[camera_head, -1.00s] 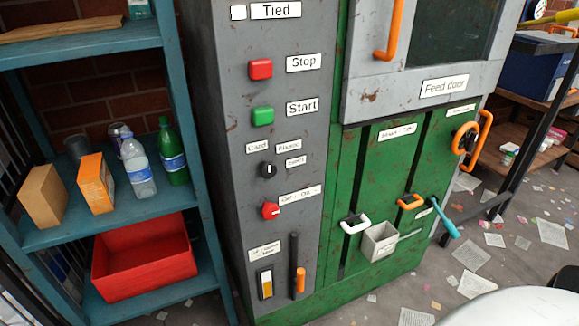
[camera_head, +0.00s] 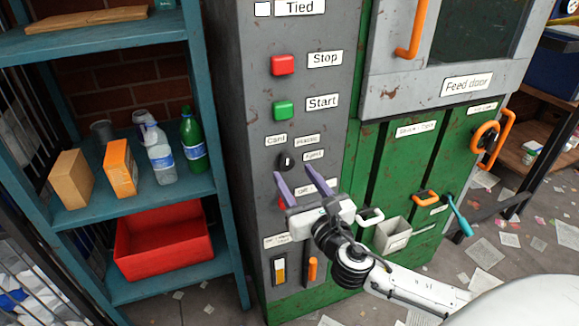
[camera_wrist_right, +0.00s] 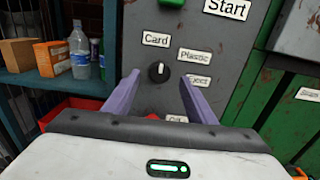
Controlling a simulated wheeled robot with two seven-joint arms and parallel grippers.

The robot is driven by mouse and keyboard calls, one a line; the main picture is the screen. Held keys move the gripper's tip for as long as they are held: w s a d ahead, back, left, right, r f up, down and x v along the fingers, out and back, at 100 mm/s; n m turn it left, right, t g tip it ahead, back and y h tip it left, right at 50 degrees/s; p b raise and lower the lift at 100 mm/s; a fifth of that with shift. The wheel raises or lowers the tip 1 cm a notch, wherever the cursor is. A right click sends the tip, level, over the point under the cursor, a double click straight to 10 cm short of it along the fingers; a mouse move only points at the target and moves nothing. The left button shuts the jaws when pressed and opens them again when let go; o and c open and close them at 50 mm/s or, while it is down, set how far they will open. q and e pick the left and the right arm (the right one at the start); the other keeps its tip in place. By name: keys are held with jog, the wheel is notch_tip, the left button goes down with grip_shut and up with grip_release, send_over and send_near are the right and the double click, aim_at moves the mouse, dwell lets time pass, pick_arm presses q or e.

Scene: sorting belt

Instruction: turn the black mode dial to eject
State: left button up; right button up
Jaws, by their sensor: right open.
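The black mode dial (camera_head: 286,161) is a small round knob on the grey control panel, with labels Card at its upper left, Plastic at its upper right and Eject at its right. In the right wrist view the dial (camera_wrist_right: 158,72) shows a white mark pointing roughly up. My right gripper (camera_head: 293,174) is open, its two purple fingers pointing at the panel just below the dial. In the wrist view the dial shows between the fingertips, and I see no contact. The Eject label (camera_wrist_right: 199,81) is partly covered by the right finger. My left gripper is not in view.
The red Stop button (camera_head: 283,65) and green Start button (camera_head: 283,110) are above the dial. A red knob (camera_head: 282,202) below is mostly hidden by my gripper. A blue shelf (camera_head: 120,215) with bottles, boxes and a red bin (camera_head: 165,250) stands at left.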

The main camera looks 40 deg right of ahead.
aim_at(287, 165)
jog(key=shift+x, duration=2.2)
jog(key=c, duration=1)
jog(key=shift+c, duration=0.2)
